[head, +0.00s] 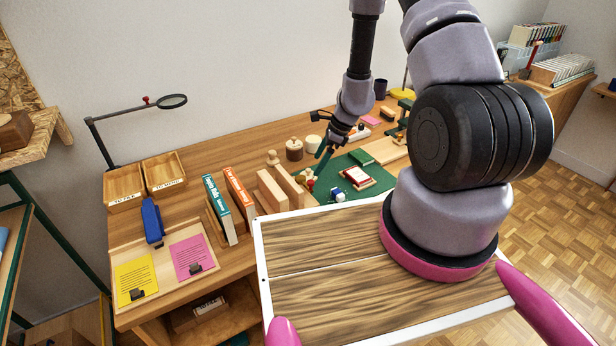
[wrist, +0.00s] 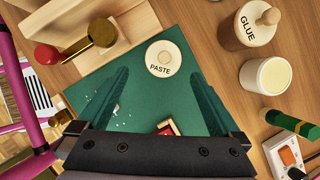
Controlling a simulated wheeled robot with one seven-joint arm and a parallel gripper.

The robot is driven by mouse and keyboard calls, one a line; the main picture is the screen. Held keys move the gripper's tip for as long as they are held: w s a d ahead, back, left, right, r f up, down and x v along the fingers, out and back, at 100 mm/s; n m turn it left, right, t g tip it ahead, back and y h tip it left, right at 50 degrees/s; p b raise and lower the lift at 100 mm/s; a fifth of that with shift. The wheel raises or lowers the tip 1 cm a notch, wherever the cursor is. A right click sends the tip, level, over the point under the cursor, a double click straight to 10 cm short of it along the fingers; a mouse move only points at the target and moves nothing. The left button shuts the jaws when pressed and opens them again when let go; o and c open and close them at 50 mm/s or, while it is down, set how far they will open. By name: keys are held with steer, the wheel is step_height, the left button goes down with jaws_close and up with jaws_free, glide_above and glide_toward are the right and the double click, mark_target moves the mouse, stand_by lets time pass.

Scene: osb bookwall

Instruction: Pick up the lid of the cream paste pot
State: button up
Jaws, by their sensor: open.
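The cream lid (wrist: 165,58), round with a small knob and the word PASTE, lies on the green mat (wrist: 140,88) in the wrist view. An open cream pot (wrist: 268,76) with pale contents stands to its right, apart from it; in the head view the pot (head: 314,143) is behind my gripper. My gripper (wrist: 160,78) is open and empty. Its two green fingers lie left and right of the lid in the picture, with the lid near and just beyond the fingertips. In the head view my gripper (head: 324,160) reaches down over the mat; the lid is hard to make out there.
A glue pot (wrist: 247,27) with a knobbed lid stands near the cream pot. A brass piece (wrist: 100,34) and a red ball (wrist: 47,54) are left of the lid, by wooden blocks (head: 272,190). A red-and-white item (head: 357,177) lies on the mat.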

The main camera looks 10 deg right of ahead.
mark_target(308, 174)
steer(key=x, duration=0.5)
steer(key=shift+w+a, duration=0.3)
steer(key=c, duration=1.3)
